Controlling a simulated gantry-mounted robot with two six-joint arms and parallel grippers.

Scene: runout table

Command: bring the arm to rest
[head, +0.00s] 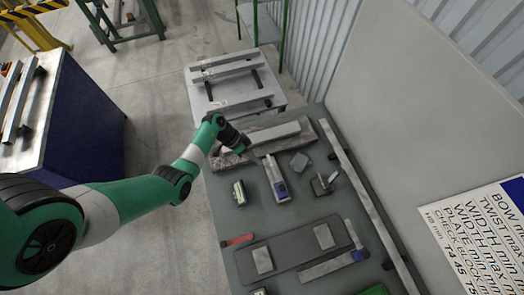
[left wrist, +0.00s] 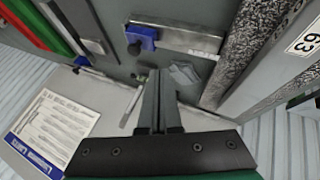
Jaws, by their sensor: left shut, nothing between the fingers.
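My left arm, green and grey, reaches in from the left in the head view. Its gripper (head: 257,161) is over the far part of the grey-green table (head: 222,190), close to a steel square-like tool with a blue part (head: 276,178). In the left wrist view the gripper's two dark fingers (left wrist: 158,90) are together with nothing between them. The steel tool with its blue block (left wrist: 180,38) lies beyond the fingertips in that view. I cannot tell how high the fingertips are above the table. My right gripper is in neither view.
A speckled slab (head: 232,160) carries a grey bar (head: 272,135) at the table's far end. A long rail (head: 360,190) runs along the right side. A dark plate (head: 292,250) with two blocks lies nearer.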

